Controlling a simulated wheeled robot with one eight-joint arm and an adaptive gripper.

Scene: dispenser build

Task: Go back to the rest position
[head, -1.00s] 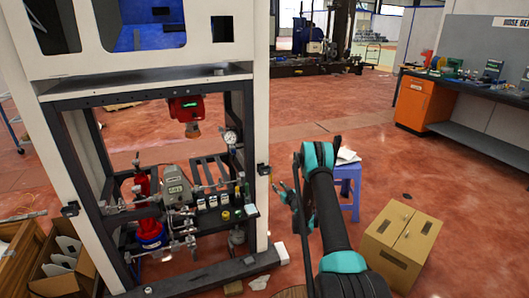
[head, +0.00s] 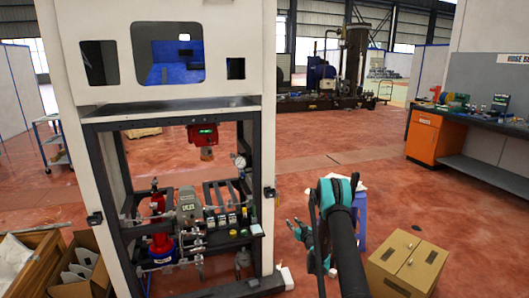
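My arm shows at the lower middle right of the head view, black with teal joints. My gripper (head: 297,231) is at its left side, pointing left toward the dispenser cabinet, and stands apart from it. Its fingers look spread with nothing between them. The dispenser cabinet (head: 262,150) is a white frame with an open lower bay. Inside the bay are a red cylinder (head: 158,222), a grey meter unit (head: 189,205), a round gauge (head: 239,161) and a red box (head: 203,133) hanging from above.
A blue stool (head: 361,213) stands behind my arm, partly hidden by it. A closed cardboard box (head: 406,262) is at the lower right. An orange cabinet (head: 423,136) sits under the workbench at the right. An open carton (head: 88,270) is at the lower left.

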